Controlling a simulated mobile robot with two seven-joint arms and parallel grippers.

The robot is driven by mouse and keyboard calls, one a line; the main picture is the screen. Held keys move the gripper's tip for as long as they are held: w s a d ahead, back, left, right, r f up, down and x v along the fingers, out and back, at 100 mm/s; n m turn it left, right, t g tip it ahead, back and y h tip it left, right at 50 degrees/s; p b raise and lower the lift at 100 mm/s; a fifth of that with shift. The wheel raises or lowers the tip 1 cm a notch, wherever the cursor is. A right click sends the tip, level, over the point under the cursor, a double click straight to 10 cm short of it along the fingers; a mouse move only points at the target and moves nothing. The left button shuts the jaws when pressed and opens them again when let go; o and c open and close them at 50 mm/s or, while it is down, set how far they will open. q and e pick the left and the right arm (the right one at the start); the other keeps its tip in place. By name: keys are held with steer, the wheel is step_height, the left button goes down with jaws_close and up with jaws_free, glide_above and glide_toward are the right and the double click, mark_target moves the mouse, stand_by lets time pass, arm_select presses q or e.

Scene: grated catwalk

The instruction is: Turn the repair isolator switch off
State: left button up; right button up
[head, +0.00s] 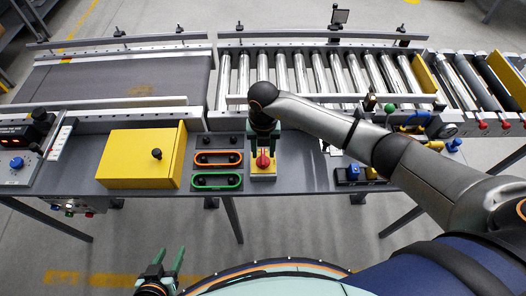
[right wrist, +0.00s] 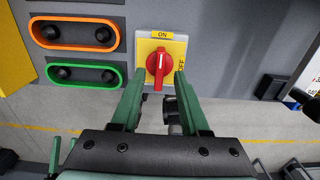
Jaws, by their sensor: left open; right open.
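The repair isolator switch is a red rotary knob (head: 263,160) on a yellow and grey plate (head: 263,176) on the conveyor's front panel. In the right wrist view the knob (right wrist: 159,66) stands upright, its white mark toward the ON label (right wrist: 161,35); the OFF label (right wrist: 182,67) is at its right. My right gripper (head: 263,150) is open at the switch, and in the right wrist view its green fingers (right wrist: 155,80) lie on either side of the knob's lower part, with gaps visible. My left gripper (head: 168,262) is open and empty, low in front of the panel.
Left of the switch are an orange-framed button pair (head: 218,158) and a green-framed pair (head: 217,181), then a yellow box (head: 142,158). A blue button (head: 353,171) is to the right. The roller conveyor (head: 320,72) lies behind. Open floor is in front.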

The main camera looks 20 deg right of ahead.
steer(key=shift+f, duration=0.8)
steer(key=shift+c, duration=0.3)
jaws_close()
